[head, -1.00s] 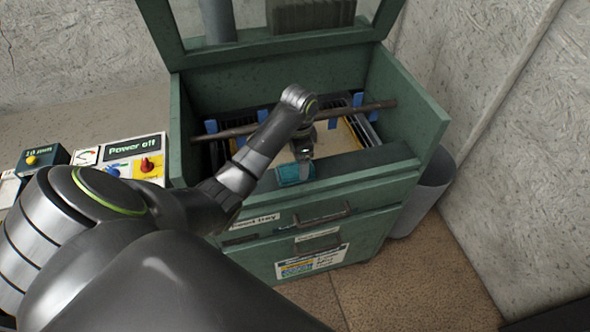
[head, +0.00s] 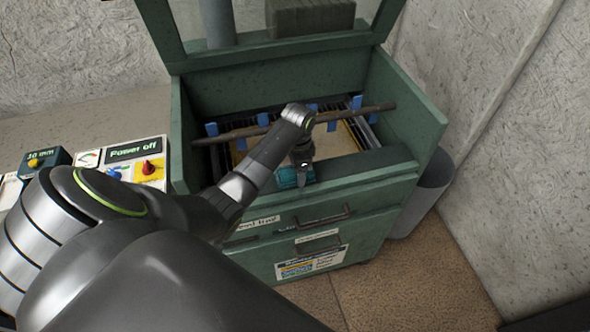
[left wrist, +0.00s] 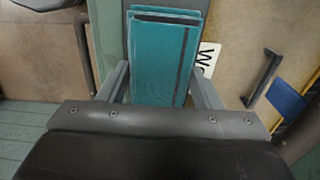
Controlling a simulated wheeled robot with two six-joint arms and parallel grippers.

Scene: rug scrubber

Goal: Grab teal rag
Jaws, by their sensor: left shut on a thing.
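The teal rag (head: 287,178) lies at the front edge of the green cabinet (head: 345,180), partly hidden by my left gripper (head: 303,176) in the head view. In the left wrist view the folded teal rag (left wrist: 160,58) fills the space between the two fingers of my left gripper (left wrist: 160,90). The gripper is shut on the rag. My right gripper is not in view.
A brown bar (head: 350,115) crosses the open cabinet top above a tray with blue clips (head: 310,108). Drawers with handles (head: 320,219) are on the cabinet's front. A control panel reading "Power off" (head: 135,150) stands at left. A grey bin (head: 428,190) is at right.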

